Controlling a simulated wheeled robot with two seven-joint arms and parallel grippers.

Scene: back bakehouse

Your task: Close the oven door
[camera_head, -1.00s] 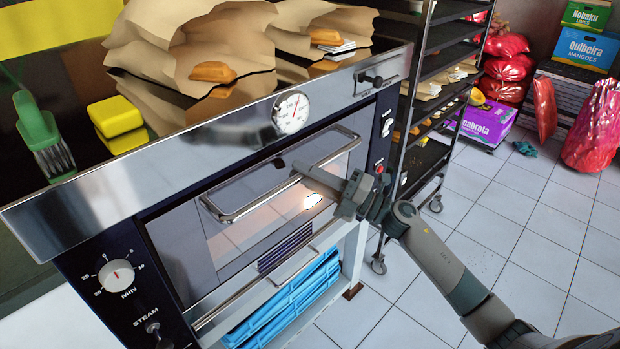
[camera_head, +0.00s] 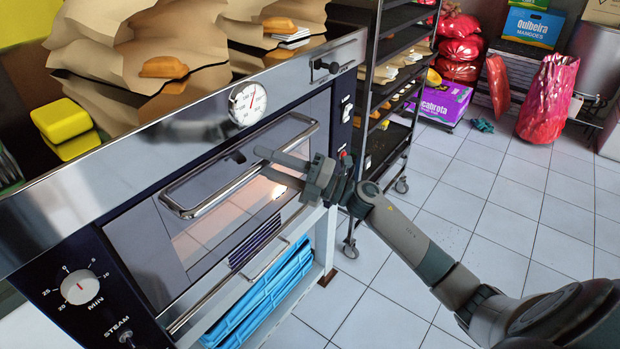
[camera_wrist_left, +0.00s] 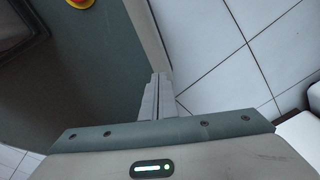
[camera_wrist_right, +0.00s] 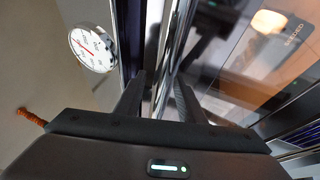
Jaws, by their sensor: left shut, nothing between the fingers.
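The oven door (camera_head: 225,215) is a glass panel in a steel frame on the oven front. It looks nearly flush, but I cannot tell whether a gap is left. Its bar handle (camera_head: 222,192) runs along the upper part. My right gripper (camera_head: 262,163) is at the right part of the handle, with its fingers apart. In the right wrist view the fingers (camera_wrist_right: 160,90) are spread, with a shiny steel edge between them; I cannot tell if they touch the handle. My left gripper (camera_wrist_left: 158,95) is shut and empty, low beside my own body over floor tiles, away from the oven.
A dial gauge (camera_head: 247,104) and a timer knob (camera_head: 79,287) are on the oven (camera_head: 120,165). Paper bags with bread (camera_head: 165,67) lie on top. Blue trays (camera_head: 265,300) sit below. A wheeled rack (camera_head: 385,145) stands right of the oven. The tiled floor (camera_head: 480,205) is open.

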